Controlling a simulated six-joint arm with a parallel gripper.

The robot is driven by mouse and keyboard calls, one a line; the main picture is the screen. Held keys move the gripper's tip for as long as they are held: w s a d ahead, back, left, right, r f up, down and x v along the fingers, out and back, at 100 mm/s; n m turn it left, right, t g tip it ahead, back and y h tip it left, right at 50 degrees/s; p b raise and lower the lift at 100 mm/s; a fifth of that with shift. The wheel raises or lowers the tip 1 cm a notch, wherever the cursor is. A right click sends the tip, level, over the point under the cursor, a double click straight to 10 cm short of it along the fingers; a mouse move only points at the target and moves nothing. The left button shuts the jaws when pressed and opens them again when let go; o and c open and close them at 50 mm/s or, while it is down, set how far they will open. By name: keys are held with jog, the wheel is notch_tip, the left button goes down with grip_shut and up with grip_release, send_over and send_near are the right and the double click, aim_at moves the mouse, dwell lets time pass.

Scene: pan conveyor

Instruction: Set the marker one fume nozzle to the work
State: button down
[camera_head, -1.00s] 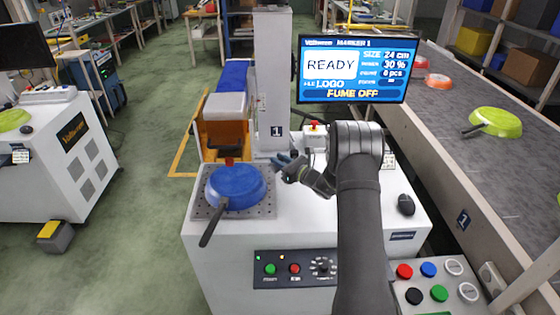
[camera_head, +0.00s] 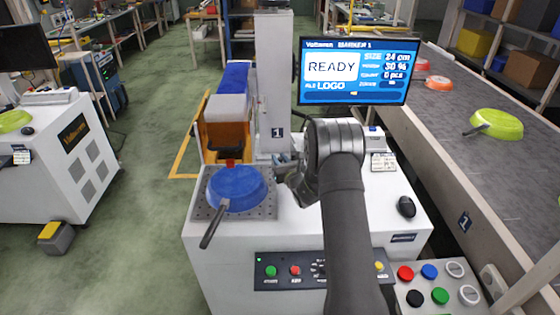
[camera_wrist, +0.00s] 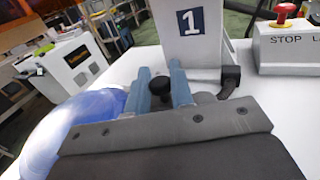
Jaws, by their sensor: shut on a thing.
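My gripper (camera_head: 284,160) is beside the foot of the marker one column (camera_head: 273,80), partly hidden by my wrist in the head view. In the wrist view its two blue-grey fingers (camera_wrist: 160,90) are shut on a small black knob-like part (camera_wrist: 160,86), which I take for the fume nozzle. A black jointed pipe (camera_wrist: 231,80) shows just right of the fingers; its link to the part is hidden. A blue pan (camera_head: 237,187) lies on the perforated plate (camera_head: 262,208), left of my gripper, its dark handle towards the front left. It also shows in the wrist view (camera_wrist: 70,125).
The monitor (camera_head: 352,71) reads READY, 24 cm, 30 %, LOGO. A red stop button (camera_wrist: 285,10) sits on a box right of the column. A mouse (camera_head: 406,205) lies at the right. The conveyor (camera_head: 455,120) carries green and orange pans.

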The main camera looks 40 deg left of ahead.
dwell(0.3)
jog(key=c, duration=1.3)
grip_release()
jog(key=shift+c, duration=0.2)
jog(key=v, duration=1.7)
jog(key=shift+d, duration=0.15)
jog(key=shift+s, duration=0.15)
jog(key=x, duration=1.7)
